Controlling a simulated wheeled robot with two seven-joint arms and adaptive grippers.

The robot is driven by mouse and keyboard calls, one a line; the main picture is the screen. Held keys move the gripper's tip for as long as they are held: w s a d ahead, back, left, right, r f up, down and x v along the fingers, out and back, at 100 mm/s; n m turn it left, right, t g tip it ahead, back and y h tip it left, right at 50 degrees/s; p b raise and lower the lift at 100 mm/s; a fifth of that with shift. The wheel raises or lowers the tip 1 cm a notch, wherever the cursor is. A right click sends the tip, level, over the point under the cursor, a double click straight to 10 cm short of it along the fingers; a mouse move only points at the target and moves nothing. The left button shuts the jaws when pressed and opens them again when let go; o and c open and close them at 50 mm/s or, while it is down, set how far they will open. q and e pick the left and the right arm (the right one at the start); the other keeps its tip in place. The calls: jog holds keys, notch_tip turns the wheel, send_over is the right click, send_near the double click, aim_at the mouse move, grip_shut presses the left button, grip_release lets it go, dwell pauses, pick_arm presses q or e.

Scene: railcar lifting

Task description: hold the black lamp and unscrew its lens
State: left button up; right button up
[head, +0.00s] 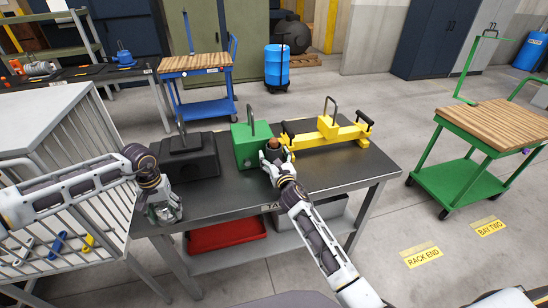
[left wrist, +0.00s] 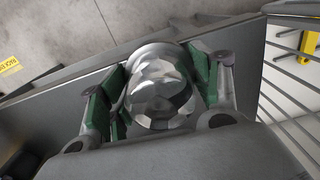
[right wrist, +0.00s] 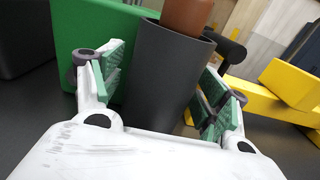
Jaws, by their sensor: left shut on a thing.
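A black cylinder (right wrist: 165,80), seemingly the lamp, stands on the table between the fingers of my right gripper (right wrist: 165,95). The fingers are open, with small gaps at its sides. A brown rounded piece (right wrist: 186,14) sticks up from its top; it also shows in the head view (head: 272,143), where the right gripper (head: 275,160) hides most of the cylinder. My left gripper (left wrist: 160,95) is shut on a silver faceted piece (left wrist: 160,88), pads touching both sides. In the head view the left gripper (head: 165,212) is low at the table's left front corner.
The dark table (head: 235,195) also bears a black block (head: 190,160), a green box (head: 248,148) close behind the right gripper, and a yellow frame (head: 325,135). A wire cage (head: 75,150) stands at the left. The front middle of the tabletop is clear.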

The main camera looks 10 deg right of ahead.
jog(key=shift+s, duration=0.1)
pick_arm(q)
jog(key=shift+r, duration=0.1)
pick_arm(e)
jog(key=shift+s+d, duration=0.2)
jog(key=shift+s, duration=5.7)
jog(key=shift+o, duration=0.4)
pick_arm(q)
jog(key=shift+a, duration=0.1)
